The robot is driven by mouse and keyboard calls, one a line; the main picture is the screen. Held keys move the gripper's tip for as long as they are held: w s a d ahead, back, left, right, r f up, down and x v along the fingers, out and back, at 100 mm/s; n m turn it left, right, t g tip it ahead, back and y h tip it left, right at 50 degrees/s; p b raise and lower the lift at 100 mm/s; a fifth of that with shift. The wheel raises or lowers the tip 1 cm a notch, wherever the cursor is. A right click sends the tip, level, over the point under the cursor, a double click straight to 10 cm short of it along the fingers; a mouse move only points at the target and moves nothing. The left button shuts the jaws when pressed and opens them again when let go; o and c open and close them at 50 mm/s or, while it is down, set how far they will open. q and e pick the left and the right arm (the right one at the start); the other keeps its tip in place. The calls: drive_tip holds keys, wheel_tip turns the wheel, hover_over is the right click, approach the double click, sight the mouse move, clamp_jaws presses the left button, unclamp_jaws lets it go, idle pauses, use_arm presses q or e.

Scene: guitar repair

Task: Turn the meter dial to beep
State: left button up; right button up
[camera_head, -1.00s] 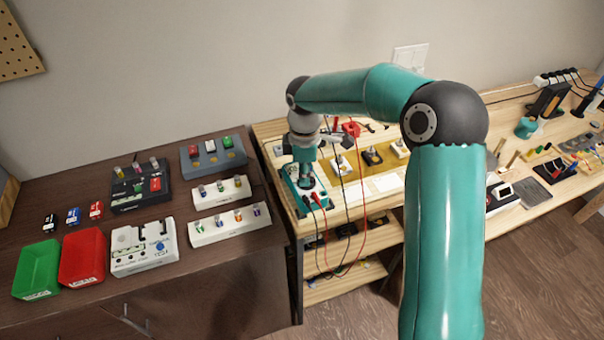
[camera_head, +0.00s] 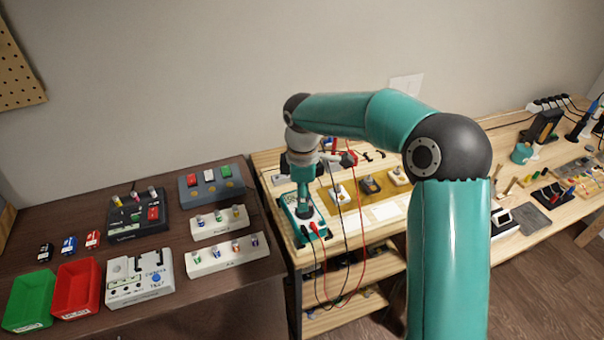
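The meter (camera_head: 317,229) is a teal box with a pale face, lying at the left end of the wooden bench. Red and black leads run from its near end and hang over the bench front. My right gripper (camera_head: 304,212) points straight down onto the meter, at about the place of its dial. The dial is hidden under the gripper, so I cannot tell its setting or whether the fingers touch it. The fingers look close together, but what is between them is too small to see. My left gripper is not in view.
A yellow mat (camera_head: 352,196) with small switch parts lies right of the meter. A dark cabinet on the left bears a green bin (camera_head: 29,299), a red bin (camera_head: 77,287) and a white tester (camera_head: 140,279). Loose leads hang before the lower shelves.

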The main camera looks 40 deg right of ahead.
wheel_tip(320, 180, up, 9)
idle(0.3)
drive_tip(key=shift+f, duration=0.15)
idle(0.3)
